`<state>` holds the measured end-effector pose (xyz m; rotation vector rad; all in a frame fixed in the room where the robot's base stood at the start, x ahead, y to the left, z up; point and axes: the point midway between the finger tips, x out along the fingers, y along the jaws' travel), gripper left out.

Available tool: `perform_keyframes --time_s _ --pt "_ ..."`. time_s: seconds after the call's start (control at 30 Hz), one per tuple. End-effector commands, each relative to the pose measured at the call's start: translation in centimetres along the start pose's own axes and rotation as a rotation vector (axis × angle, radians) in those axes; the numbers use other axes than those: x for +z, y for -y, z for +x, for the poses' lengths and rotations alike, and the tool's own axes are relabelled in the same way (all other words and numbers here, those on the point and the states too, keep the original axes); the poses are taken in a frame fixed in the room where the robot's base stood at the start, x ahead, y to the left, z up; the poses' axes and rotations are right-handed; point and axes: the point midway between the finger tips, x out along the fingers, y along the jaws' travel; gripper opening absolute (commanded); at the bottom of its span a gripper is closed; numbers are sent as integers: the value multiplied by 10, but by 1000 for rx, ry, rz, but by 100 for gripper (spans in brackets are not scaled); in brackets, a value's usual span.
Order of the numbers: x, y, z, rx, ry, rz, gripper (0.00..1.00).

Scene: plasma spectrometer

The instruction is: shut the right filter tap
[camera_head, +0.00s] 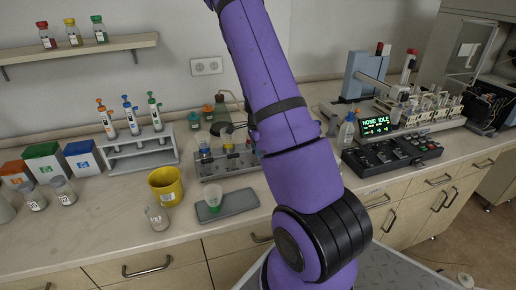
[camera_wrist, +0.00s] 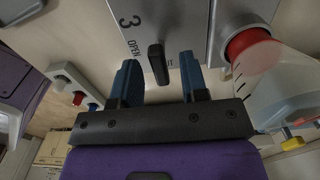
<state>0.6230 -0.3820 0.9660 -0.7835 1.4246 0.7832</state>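My gripper (camera_wrist: 158,78) is open, with one blue finger on each side of the lever. Gaps show on both sides, so neither finger appears to touch it. In the head view, a grey filter rack (camera_head: 228,163) stands behind my purple arm, which hides part of it. My gripper cannot be made out there.
In the wrist view a red round part (camera_wrist: 250,50) and a clear vessel (camera_wrist: 287,92) sit close on the right. In the head view a grey tray (camera_head: 238,203) with a green-bottomed cup, a yellow beaker (camera_head: 166,186) and a pipette rack (camera_head: 140,152) stand nearby.

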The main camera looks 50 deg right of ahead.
Motion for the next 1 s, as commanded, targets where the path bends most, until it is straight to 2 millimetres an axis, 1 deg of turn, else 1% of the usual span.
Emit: perform_keyframes --time_s 0.13,0.27,0.5,0.7,0.83,1.0 --pt "0 0 -4 -1 0 0 40" --pt "1 1 -18 -3 0 -1 40" --pt "1 1 -64 -4 0 -2 40" --pt "1 1 -94 -4 0 -3 40" --pt "0 0 -104 -2 0 0 40" --pt "0 0 -108 0 0 -1 40"
